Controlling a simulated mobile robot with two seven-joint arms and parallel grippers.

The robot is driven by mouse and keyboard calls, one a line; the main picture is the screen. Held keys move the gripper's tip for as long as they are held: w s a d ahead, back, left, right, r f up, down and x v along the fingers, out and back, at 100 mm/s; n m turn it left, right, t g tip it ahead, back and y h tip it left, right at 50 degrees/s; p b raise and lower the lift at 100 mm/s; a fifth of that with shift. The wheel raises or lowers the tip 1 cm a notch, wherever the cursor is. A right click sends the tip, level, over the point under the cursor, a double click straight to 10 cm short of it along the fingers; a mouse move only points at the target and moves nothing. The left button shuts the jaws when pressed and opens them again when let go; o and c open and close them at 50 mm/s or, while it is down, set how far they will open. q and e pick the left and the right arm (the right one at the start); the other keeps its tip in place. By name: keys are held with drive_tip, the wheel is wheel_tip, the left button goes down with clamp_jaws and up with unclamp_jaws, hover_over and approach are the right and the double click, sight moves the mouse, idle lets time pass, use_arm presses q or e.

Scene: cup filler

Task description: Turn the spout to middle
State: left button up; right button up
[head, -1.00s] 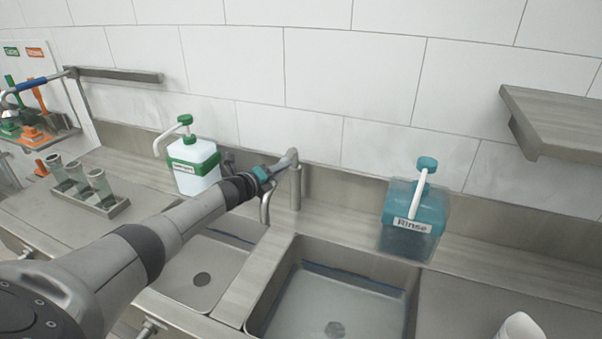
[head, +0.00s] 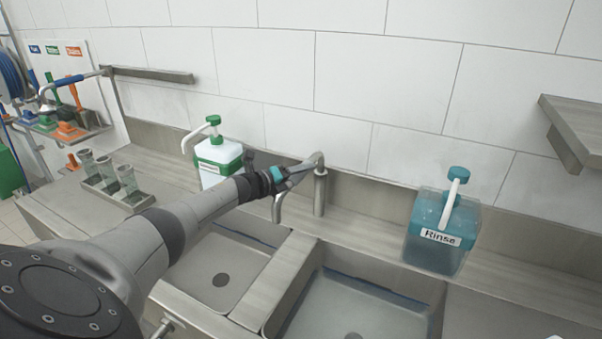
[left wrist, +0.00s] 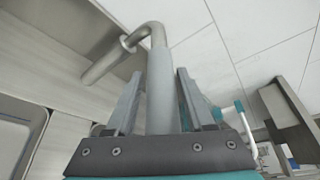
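The grey metal spout (head: 277,209) comes off an upright post (head: 320,192) behind the sinks. In the head view it bends at the top and reaches left and forward, its end hanging by the left basin near the divider. My left gripper (head: 300,170) is at the spout's upper horizontal part. In the left wrist view, the spout's pipe (left wrist: 160,85) runs between the two fingers of my left gripper (left wrist: 161,73). The fingers are open, with a narrow gap on each side of the pipe. My right gripper is in neither view.
The left basin (head: 190,272) and right basin (head: 335,318) lie in front. A green-topped dispenser (head: 213,178) stands behind my left forearm. A teal Rinse dispenser (head: 420,258) is at right. Tall glasses stand in a tray (head: 131,207) at left. A shelf (head: 580,125) juts out at upper right.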

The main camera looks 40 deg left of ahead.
use_arm(q)
drive_tip(key=shift+o, duration=0.9)
drive_tip(key=shift+r, duration=0.1)
drive_tip(key=shift+p+v, duration=0.5)
drive_tip(key=shift+v, duration=0.75)
drive_tip(key=p+v, duration=0.2)
drive_tip(key=v, duration=1)
drive_tip(key=shift+s, duration=0.35)
